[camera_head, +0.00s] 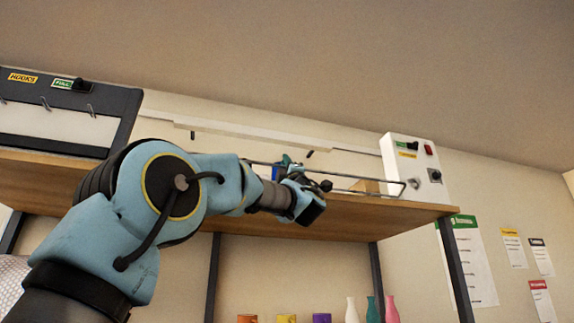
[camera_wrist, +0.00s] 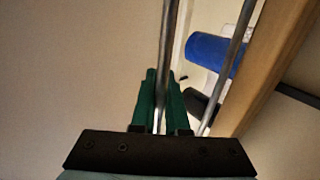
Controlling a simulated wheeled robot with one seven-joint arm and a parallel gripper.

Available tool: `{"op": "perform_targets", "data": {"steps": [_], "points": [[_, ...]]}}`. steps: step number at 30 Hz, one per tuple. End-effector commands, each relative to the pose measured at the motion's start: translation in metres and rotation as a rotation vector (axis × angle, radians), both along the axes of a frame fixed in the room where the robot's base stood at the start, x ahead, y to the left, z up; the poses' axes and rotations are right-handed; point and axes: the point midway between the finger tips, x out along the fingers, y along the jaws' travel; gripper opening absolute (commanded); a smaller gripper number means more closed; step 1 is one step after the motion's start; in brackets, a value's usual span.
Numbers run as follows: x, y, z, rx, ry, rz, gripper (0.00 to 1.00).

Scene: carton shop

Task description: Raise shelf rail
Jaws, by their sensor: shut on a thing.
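The shelf rail (camera_head: 360,178) is a thin metal rod frame along the front of the wooden shelf (camera_head: 400,214), above its board. In the wrist view one rod of the rail (camera_wrist: 170,45) runs between the two green fingers of my gripper (camera_wrist: 163,98), which are shut on it. A second rod (camera_wrist: 238,45) runs beside it, nearer the shelf edge (camera_wrist: 272,70). In the head view my gripper (camera_head: 287,164) is at the rail near the middle of the shelf, and my wrist partly hides both.
A blue cylinder (camera_wrist: 208,54) stands behind the rods. A white control box (camera_head: 408,165) is at the shelf's right end and a dark-framed hook panel (camera_head: 60,120) at the left. Bottles (camera_head: 352,310) and coloured cups (camera_head: 322,318) stand below.

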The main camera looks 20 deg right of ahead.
Motion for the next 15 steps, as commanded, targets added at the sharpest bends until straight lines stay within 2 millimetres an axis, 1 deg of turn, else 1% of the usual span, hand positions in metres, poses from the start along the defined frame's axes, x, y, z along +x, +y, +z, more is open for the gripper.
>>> {"op": "perform_targets", "data": {"steps": [1,4,9,15], "points": [[0.001,0.000,0.008,0.004,0.040,-0.002,0.00],[0.006,-0.001,0.012,0.014,0.121,-0.001,0.00],[0.013,-0.002,0.014,0.030,0.237,-0.001,0.00],[0.018,-0.002,0.013,0.040,0.328,0.001,0.00]]}}
